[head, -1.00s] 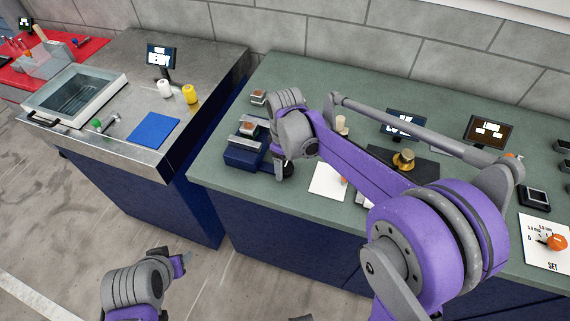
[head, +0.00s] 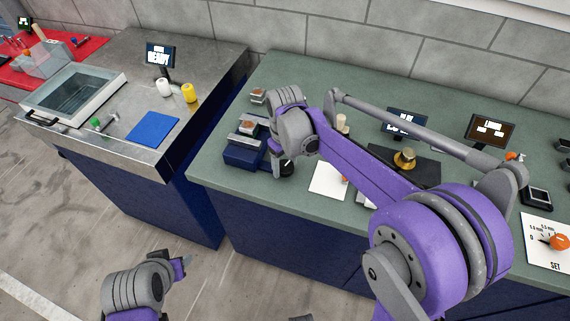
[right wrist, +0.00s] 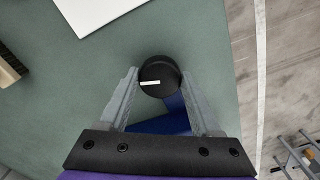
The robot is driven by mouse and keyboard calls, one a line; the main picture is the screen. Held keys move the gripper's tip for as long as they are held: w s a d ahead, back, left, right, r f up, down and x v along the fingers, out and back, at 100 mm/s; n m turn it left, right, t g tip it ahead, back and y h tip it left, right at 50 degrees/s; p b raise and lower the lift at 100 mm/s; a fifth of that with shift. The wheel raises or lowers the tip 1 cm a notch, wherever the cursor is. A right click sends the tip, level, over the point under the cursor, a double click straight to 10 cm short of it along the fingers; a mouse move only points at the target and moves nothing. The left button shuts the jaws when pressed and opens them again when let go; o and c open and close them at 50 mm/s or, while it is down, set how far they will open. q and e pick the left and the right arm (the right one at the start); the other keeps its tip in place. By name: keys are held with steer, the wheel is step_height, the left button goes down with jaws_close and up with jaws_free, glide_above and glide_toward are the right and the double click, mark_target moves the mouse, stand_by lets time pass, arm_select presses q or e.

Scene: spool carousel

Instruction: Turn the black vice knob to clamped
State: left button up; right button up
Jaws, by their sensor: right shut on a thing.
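The blue vice (head: 243,158) stands at the left end of the green bench, with a metal block in its grey top. Its black knob (right wrist: 160,76) shows in the right wrist view as a round cap with a white pointer line, which points left in that picture. My right gripper (right wrist: 160,92) is shut on the knob, one grey finger on each side. In the head view the right gripper (head: 280,168) is at the vice's right side and partly hides the knob. My left gripper (head: 183,264) is low at the left, away from the bench, its fingers too small to read.
A white sheet (head: 326,181) lies right of the vice. A brass part (head: 404,159) sits on a dark mat behind my right arm. Small screens stand at the back. A gap separates the bench from the steel counter (head: 205,75) at left.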

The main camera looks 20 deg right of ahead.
steer(key=m, duration=0.5)
steer(key=shift+m+b, duration=0.3)
steer(key=shift+b, duration=0.1)
steer(key=m, duration=0.6)
steer(key=shift+b, duration=0.35)
steer(key=m, duration=0.6)
steer(key=shift+m, duration=0.3)
steer(key=m, duration=0.5)
steer(key=shift+m+b, duration=0.35)
steer(key=shift+m, duration=0.05)
steer(key=o, duration=1.4)
steer(key=shift+c, duration=0.2)
steer(key=shift+r, duration=0.1)
